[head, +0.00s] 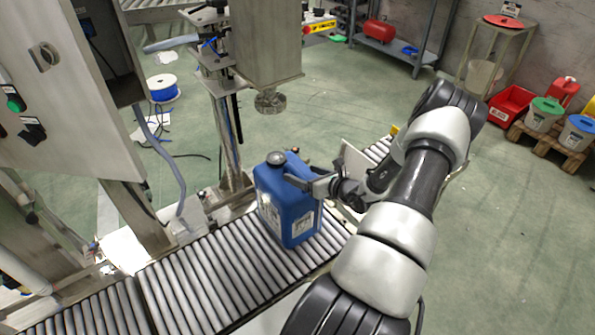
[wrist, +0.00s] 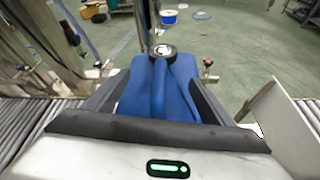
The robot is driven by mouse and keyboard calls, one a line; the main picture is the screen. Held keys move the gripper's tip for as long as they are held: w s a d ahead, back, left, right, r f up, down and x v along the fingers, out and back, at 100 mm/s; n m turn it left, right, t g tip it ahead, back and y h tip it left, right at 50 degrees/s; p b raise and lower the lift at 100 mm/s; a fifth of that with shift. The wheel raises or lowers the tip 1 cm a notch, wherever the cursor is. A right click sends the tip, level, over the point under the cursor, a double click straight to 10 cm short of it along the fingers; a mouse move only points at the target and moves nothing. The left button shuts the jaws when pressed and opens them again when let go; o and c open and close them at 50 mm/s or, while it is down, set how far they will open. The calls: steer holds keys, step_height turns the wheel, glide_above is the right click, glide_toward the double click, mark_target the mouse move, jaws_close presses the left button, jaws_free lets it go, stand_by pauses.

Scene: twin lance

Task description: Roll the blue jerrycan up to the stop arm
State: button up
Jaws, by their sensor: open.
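The blue jerrycan (head: 285,218) stands upright on the roller conveyor (head: 205,280) in the head view, with a dark cap on top and a white label on its side. My gripper (head: 303,183) is at its upper part, reaching in from the right. In the wrist view, the dark open fingers lie on either side of the jerrycan's top and handle (wrist: 159,90), with the cap (wrist: 163,51) beyond. I cannot tell whether either finger touches it. I cannot pick out the stop arm for certain.
A steel filling head (head: 270,100) hangs beyond the jerrycan, beside an upright post (head: 228,130). A pale upright plate (head: 355,160) stands by the conveyor behind my gripper. A control cabinet (head: 60,80) is at left. Rollers toward the lower left are bare.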

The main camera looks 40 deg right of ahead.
steer(key=p+v, duration=0.1)
steer(key=v, duration=1.2)
steer(key=shift+a, duration=0.1)
